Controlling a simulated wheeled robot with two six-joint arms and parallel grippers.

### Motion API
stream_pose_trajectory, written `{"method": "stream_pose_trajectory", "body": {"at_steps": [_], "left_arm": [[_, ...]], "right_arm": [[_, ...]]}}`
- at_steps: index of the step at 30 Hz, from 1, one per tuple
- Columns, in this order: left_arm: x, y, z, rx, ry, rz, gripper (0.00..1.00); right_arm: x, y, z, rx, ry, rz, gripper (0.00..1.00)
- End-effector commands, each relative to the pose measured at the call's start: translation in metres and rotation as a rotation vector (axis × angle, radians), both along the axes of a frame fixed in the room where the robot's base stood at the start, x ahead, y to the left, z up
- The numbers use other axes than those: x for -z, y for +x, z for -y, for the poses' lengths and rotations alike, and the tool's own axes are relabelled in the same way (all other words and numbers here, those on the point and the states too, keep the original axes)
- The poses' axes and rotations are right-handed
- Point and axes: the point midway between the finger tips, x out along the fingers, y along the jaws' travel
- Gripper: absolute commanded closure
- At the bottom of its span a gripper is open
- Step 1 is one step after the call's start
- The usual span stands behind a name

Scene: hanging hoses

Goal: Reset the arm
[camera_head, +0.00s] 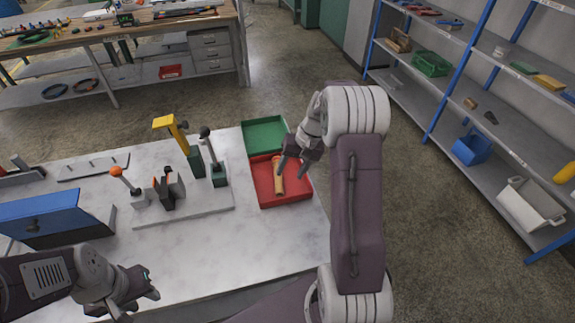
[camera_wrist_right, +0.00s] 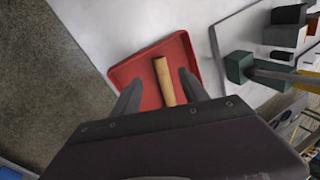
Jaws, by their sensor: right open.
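My right gripper (camera_head: 293,164) hangs over the red tray (camera_head: 298,197) at the right end of the white table, jaws apart. A tan cylinder (camera_head: 278,178) lies in the red tray below it. In the right wrist view the cylinder (camera_wrist_right: 164,80) shows between the two spread fingers (camera_wrist_right: 160,90), lying in the red tray (camera_wrist_right: 122,73); nothing is gripped. My left gripper (camera_head: 152,283) is low at the table's front left, its fingers apart and empty, clear of the objects. My right arm bends in from the lower right.
A green tray (camera_head: 265,134) adjoins the red tray's far side. Upright handled fixtures, one yellow (camera_head: 172,124), stand on a grey plate (camera_head: 190,215) to the left. A blue box (camera_head: 55,217) sits at left. A shelf rack (camera_head: 480,90) stands right. The front table middle is clear.

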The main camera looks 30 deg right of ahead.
Motion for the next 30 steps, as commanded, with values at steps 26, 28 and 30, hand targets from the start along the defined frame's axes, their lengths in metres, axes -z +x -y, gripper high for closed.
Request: {"method": "stream_pose_trajectory", "body": {"at_steps": [26,28,30], "left_arm": [[0.000,0.000,0.000,0.000,0.000,0.000,0.64],[0.000,0.000,0.000,0.000,0.000,0.000,0.64],[0.000,0.000,0.000,0.000,0.000,0.000,0.64]], "right_arm": [[0.000,-0.181,-0.125,-0.447,-0.293,-0.016,0.48],[0.003,-0.177,-0.122,-0.422,-0.309,0.007,0.48],[0.002,-0.173,-0.122,-0.399,-0.309,0.016,0.48]]}}
